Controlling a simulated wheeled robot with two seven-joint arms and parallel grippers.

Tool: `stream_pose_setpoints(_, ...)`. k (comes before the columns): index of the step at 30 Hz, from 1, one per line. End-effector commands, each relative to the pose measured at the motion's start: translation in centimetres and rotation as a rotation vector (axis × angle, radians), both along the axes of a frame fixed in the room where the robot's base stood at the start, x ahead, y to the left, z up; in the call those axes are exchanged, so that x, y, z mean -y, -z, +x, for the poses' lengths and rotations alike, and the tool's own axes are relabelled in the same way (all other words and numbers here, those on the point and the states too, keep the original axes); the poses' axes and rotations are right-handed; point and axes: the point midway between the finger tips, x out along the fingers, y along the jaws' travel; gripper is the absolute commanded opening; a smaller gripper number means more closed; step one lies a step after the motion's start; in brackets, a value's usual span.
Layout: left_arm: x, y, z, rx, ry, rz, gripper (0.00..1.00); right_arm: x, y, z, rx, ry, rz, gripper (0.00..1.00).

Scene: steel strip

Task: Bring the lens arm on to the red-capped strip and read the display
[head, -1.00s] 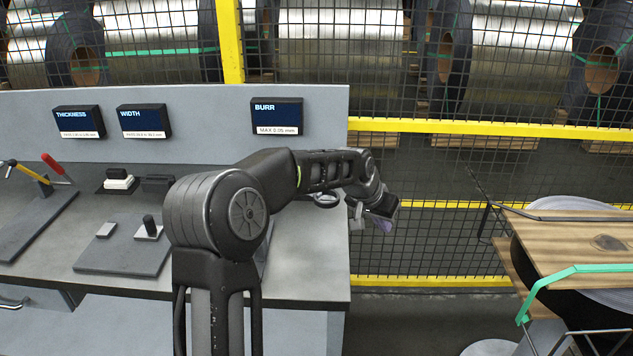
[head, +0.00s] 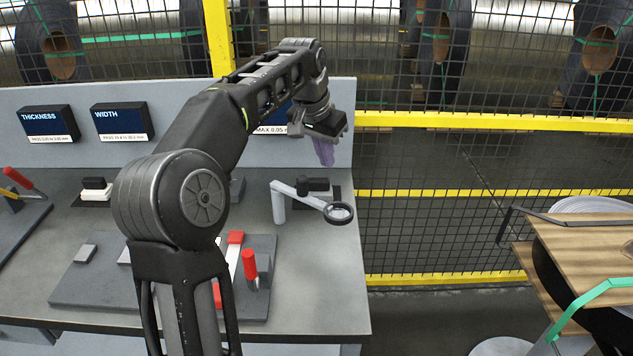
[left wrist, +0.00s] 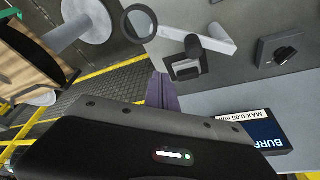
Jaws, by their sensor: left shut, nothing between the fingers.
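The lens arm (head: 306,197) stands on a pale post at the bench's right side, its ring lens (head: 339,212) by the right edge. It also shows in the left wrist view (left wrist: 212,43). The strip (head: 234,258) is white with red ends, partly hidden behind my arm, and lies on a dark fixture plate left of the lens, apart from it. The BURR display (head: 272,130) is mostly hidden by my arm; the left wrist view shows part of it (left wrist: 258,133). My left gripper (head: 325,156) is shut and empty above the lens arm. My right gripper is not in view.
A red-handled clamp (head: 250,265) stands beside the strip. A small black block (head: 318,185) is behind the lens arm. THICKNESS (head: 47,124) and WIDTH (head: 122,122) displays stand left. A yellow-railed mesh fence (head: 470,120) runs behind; a wooden-topped coil stack (head: 590,255) is at right.

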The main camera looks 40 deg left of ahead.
Motion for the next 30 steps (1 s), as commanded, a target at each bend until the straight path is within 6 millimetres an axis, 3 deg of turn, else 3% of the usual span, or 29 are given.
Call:
stream_pose_setpoints(11, 0.0, 0.2, 0.1, 0.0, 0.0, 0.0, 0.0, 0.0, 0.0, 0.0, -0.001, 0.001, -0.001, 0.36)
stream_pose_setpoints(16, 0.0, 1.2, 0.4, -0.002, 0.0, -0.001, 0.0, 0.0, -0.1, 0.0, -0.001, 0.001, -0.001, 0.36)
stream_pose_setpoints(23, 0.0, 4.6, 1.6, -0.003, 0.0, -0.002, 0.0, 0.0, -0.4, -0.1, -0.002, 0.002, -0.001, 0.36)
stream_pose_setpoints(30, -0.1, 9.3, 3.2, -0.004, -0.001, -0.001, 0.0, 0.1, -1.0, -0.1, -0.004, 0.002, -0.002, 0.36)
